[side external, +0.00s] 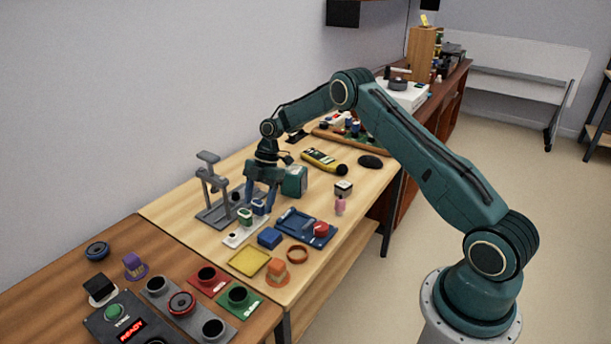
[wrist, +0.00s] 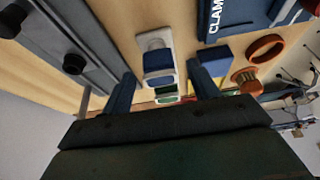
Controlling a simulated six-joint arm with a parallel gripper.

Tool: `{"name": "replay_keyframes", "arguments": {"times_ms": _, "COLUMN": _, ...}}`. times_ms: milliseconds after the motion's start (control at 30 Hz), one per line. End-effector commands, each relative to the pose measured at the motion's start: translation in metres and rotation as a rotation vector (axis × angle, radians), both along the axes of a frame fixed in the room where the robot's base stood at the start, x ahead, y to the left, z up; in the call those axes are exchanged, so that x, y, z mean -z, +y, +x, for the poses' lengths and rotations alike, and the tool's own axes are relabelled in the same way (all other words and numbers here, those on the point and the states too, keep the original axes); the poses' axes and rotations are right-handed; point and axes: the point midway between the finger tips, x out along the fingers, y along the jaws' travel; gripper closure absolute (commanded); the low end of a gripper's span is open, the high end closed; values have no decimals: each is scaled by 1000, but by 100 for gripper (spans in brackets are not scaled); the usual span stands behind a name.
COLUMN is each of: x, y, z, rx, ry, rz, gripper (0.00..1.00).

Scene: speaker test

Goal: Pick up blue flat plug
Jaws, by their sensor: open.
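A flat blue plug (side external: 259,207) with pale edges stands upright at the far end of a narrow white holder (side external: 232,241). A similar green plug (side external: 246,214) stands just in front of it. My gripper (side external: 261,203) points down over the blue plug, with its fingers open on either side of it. In the wrist view the blue plug (wrist: 158,68) lies between the two open fingers (wrist: 163,90), with visible gaps. The green plug shows beyond it (wrist: 166,92). I cannot tell the exact finger height against the plug.
A grey press-like stand (side external: 209,190) is close at the left. A blue block (side external: 270,237) and a blue clamp tray (side external: 292,219) with a red part (side external: 321,229) lie to the right. A yellow pad (side external: 249,261), orange plug (side external: 278,272) and orange ring (side external: 298,254) are in front.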

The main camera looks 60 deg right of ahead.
Motion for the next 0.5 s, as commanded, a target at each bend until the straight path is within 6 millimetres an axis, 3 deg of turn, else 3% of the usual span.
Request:
{"name": "replay_keyframes", "arguments": {"times_ms": 167, "x": 13, "y": 6, "z": 0, "rx": -1, "ry": 1, "rz": 0, "gripper": 40}}
{"name": "replay_keyframes", "arguments": {"times_ms": 500, "x": 14, "y": 6, "z": 0, "rx": -1, "ry": 0, "rz": 0, "gripper": 40}}
